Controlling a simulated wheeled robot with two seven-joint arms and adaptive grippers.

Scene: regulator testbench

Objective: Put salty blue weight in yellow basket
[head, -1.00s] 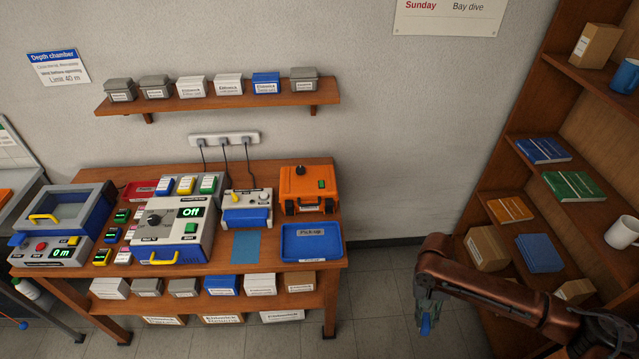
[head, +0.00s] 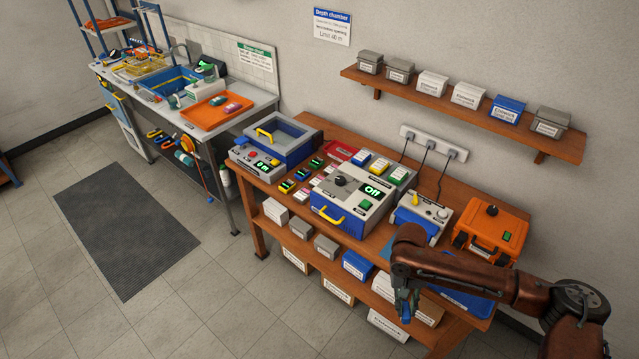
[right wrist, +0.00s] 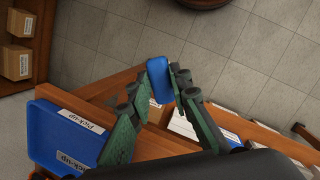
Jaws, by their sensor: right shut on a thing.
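My right gripper (head: 406,300) is shut on a small blue weight (right wrist: 160,80), which sits between the fingertips in the right wrist view. In the head view the weight is a small blue patch at the fingertips, in front of the right part of the wooden bench. A yellow basket (head: 142,66) stands far off at the upper left, on the grey sink table. It is small in view, and its contents are hard to make out. My left gripper is not in view.
The wooden bench (head: 385,252) holds a test device (head: 350,200), an orange case (head: 490,232) and a blue pick-up tray (right wrist: 62,140). The sink table has a blue basin (head: 170,80) and an orange tray (head: 216,110). Open floor with a dark mat (head: 125,225) lies at left.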

